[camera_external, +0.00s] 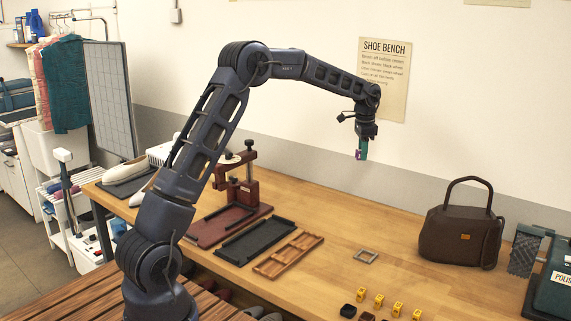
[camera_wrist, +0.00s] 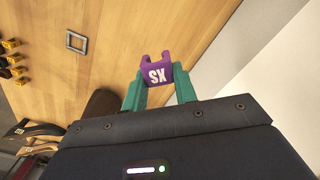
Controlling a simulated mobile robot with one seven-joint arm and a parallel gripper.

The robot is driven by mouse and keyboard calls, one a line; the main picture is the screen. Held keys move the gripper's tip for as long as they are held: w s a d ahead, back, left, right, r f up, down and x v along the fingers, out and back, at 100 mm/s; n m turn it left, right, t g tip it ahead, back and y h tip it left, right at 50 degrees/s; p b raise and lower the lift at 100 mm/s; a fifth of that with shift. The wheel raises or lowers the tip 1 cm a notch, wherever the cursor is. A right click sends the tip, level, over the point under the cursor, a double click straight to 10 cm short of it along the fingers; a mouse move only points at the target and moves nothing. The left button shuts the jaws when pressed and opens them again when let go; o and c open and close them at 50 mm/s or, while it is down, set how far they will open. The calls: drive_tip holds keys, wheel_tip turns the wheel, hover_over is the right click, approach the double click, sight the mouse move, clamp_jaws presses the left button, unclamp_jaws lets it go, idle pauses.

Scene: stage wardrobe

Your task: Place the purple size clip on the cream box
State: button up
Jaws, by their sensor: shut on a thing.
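My gripper (camera_external: 362,148) is raised above the back of the wooden bench, near the wall. Its teal fingers are shut on the purple size clip (camera_wrist: 157,73), which is marked "SX" and has its open notch facing away from the wrist. The clip shows only as a small purple patch (camera_external: 357,155) in the external view. I cannot pick out the cream box for sure.
A small grey square frame (camera_external: 366,256) lies on the bench (camera_external: 330,220). Several yellow clips (camera_external: 378,300) and black ones stand near the front edge. A brown handbag (camera_external: 459,231) is at the right. A black tray (camera_external: 255,241) and a wooden tray (camera_external: 289,254) lie left of the frame.

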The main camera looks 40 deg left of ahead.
drive_tip(key=w+a+r+n, duration=0.1)
drive_tip(key=w+a+n, duration=0.2)
drive_tip(key=a, duration=1.6)
drive_tip(key=s+a+r+n, duration=0.15)
drive_tip(key=s+a, duration=0.25)
drive_tip(key=a, duration=1.1)
drive_tip(key=s+a+r+n, duration=0.1)
drive_tip(key=s+a+n, duration=0.2)
drive_tip(key=a, duration=1.2)
drive_tip(key=s+a+r+n, duration=0.1)
drive_tip(key=s+a+n, duration=0.25)
drive_tip(key=a, duration=1.15)
drive_tip(key=shift+m, duration=0.5)
wheel_tip(320, 180, down, 20)
drive_tip(key=shift+s+d+r, duration=0.15)
drive_tip(key=o, duration=0.8)
drive_tip(key=shift+c, duration=0.2)
drive_tip(key=shift+o, duration=0.9)
